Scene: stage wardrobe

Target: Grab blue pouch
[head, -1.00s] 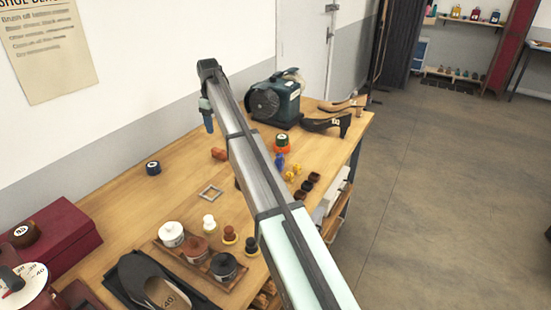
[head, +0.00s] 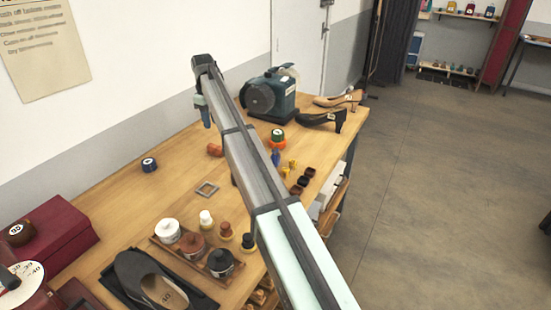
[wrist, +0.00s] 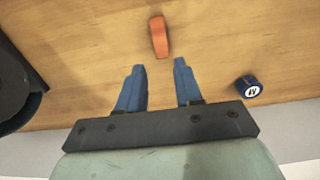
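I cannot make out anything that is clearly a blue pouch. A small blue thing (head: 276,157) of unclear shape stands on the workbench below an orange and green item. A dark blue round tin (head: 149,165) with a white label sits on the left of the bench; it also shows in the wrist view (wrist: 249,87), right of my fingers. My gripper (head: 206,124) hangs above the back of the bench. In the wrist view my gripper (wrist: 159,65) has its blue fingers apart with nothing between them. An orange piece (wrist: 158,37) lies just beyond the fingertips.
A dark green machine (head: 268,98) and shoes (head: 322,118) stand at the bench's far end. A tray of jars (head: 178,255), a dark shoe (head: 148,280) and a red box (head: 55,230) are at the near end. A square metal frame (head: 207,189) lies mid-bench.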

